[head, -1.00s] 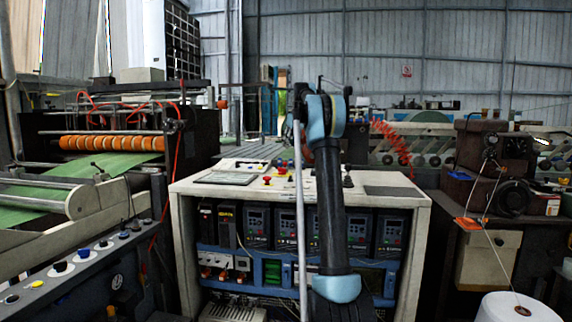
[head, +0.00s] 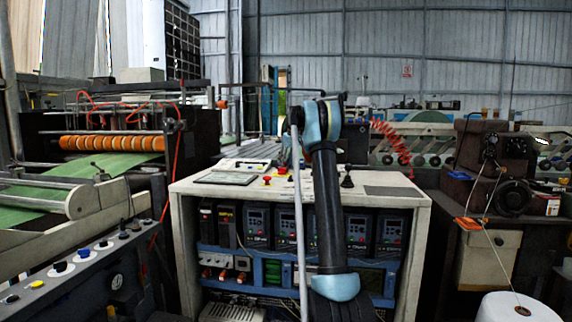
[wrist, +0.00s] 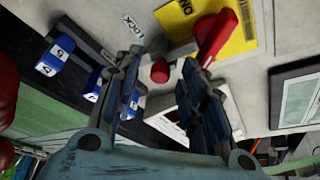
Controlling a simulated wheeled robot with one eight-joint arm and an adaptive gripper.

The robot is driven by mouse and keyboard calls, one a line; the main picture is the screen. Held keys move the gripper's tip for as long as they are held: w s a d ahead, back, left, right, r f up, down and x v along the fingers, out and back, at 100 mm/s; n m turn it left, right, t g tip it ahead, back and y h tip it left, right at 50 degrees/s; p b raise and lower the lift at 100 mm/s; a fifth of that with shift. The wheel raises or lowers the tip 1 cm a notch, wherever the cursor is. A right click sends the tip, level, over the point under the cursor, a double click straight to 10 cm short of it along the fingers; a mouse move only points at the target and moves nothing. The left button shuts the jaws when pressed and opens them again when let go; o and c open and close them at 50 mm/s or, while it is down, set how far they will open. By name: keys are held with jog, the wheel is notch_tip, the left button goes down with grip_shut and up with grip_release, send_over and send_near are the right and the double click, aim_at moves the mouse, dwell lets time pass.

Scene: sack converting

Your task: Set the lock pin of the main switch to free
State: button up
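In the wrist view, a red knob (wrist: 160,71), seemingly the lock pin, stands on the pale panel below a "LOCK" label (wrist: 133,27). The main switch's red handle (wrist: 215,38) lies over a yellow plate (wrist: 188,14) marked "ON", up and right of the knob. My gripper (wrist: 164,82) is open, its two fingers appearing on either side of the knob. I see no clear contact, and the remaining height is hard to judge.
Blue numbered switches (wrist: 55,55) sit left of my fingers, and a dark-framed screen (wrist: 297,98) lies at right. In the head view, the control cabinet (head: 404,204) carries a red button (head: 267,180) and a black knob (head: 347,179). An orange-roller machine (head: 112,143) stands left.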

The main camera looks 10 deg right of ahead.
grip_shut()
jog(key=shift+w+d, duration=0.25)
jog(key=shift+w, duration=0.5)
jog(key=shift+w+d, duration=0.25)
jog(key=shift+w, duration=0.5)
grip_release()
jog(key=shift+w, duration=0.1)
jog(key=shift+r, duration=0.1)
jog(key=v, duration=1.1)
jog(key=shift+r, duration=0.3)
jog(key=shift+s+d, duration=0.1)
jog(key=shift+s, duration=0.15)
